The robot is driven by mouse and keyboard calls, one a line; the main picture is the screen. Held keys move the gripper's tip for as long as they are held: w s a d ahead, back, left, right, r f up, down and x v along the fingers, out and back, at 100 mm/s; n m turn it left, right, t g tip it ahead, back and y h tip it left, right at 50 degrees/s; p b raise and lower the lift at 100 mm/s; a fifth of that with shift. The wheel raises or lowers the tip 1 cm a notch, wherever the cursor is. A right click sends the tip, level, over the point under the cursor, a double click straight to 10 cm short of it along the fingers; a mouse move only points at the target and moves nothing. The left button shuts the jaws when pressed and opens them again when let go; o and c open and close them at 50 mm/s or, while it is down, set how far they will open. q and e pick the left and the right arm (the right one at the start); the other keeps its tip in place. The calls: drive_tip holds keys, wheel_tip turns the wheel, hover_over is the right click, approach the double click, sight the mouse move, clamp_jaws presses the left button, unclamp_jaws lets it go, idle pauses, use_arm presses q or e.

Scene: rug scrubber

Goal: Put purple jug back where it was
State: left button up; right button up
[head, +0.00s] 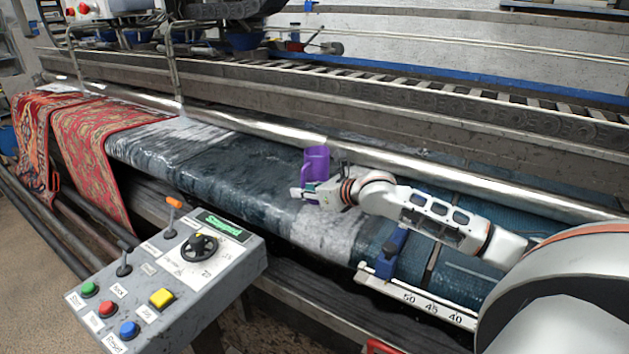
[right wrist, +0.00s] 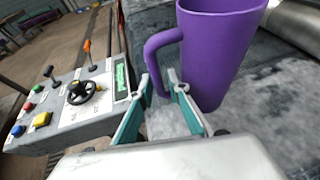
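The purple jug (head: 316,163) stands upright on the wet dark rug, just beyond my right gripper (head: 307,193). In the right wrist view, the jug (right wrist: 215,55) fills the upper middle, with its handle (right wrist: 158,62) turned towards my gripper. My right gripper's two fingers (right wrist: 166,84) are apart, with the lower handle between or just past their tips. Firm contact on both sides does not show. My left gripper is in neither view.
A grey control box (head: 165,285) with buttons and levers stands at the front left. A red patterned rug (head: 120,140) hangs over the left end. A shiny metal roller (head: 400,165) runs behind the jug. A ruler bar with a blue slider (head: 390,252) lies in front of my right arm.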

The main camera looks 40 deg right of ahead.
clamp_jaws()
drive_tip(key=shift+r, duration=0.15)
